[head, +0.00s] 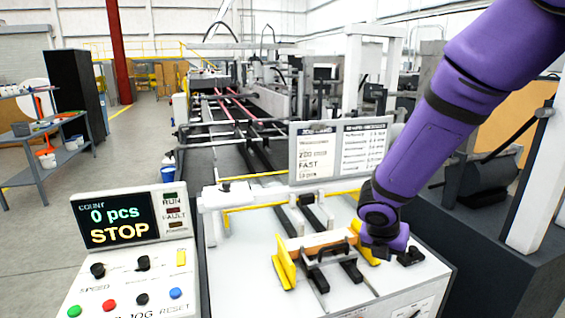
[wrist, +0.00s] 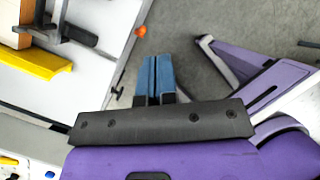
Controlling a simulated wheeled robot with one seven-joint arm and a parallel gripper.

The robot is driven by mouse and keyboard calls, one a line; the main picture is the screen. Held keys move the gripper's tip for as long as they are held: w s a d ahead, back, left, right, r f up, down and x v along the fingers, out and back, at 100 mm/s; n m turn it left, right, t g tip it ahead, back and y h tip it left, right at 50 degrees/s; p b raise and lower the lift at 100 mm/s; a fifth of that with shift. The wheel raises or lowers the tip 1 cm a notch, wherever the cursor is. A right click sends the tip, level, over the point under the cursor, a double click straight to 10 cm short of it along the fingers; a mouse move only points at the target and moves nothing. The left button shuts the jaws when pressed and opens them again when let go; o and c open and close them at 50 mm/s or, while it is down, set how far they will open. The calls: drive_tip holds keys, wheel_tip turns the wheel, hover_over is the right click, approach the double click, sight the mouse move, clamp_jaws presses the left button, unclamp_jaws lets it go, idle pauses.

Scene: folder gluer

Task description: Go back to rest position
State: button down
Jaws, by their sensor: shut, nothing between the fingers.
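My purple arm (head: 440,120) reaches in from the upper right of the head view, and its wrist end (head: 385,235) is low over the right side of the white machine table. In the wrist view my gripper (wrist: 158,75) has its two blue fingers together with nothing between them. Grey floor lies beyond the fingertips, and the machine table's edge is to their left. In the head view I cannot make out the fingers.
The white table (head: 350,290) bears an orange-brown block (head: 318,243) between yellow guides (head: 284,268). The control panel (head: 125,270) reads "0 pcs STOP". A sign board (head: 340,148) stands behind the table. A shelf (head: 45,140) is at far left, with open floor beside it.

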drive_tip(key=s+d+r+m+y, duration=0.1)
drive_tip(key=s+d+r+m, duration=0.2)
drive_tip(key=s+r+m, duration=0.35)
drive_tip(key=s+d+r+m, duration=0.3)
drive_tip(key=r+m, duration=0.6)
drive_tip(key=s+r+m+t+y, duration=0.1)
drive_tip(key=s+r+m+y, duration=0.2)
drive_tip(key=s+r+m, duration=0.4)
drive_tip(key=s+m, duration=0.7)
drive_tip(key=shift+r+t, duration=0.15)
drive_tip(key=shift+t, duration=0.25)
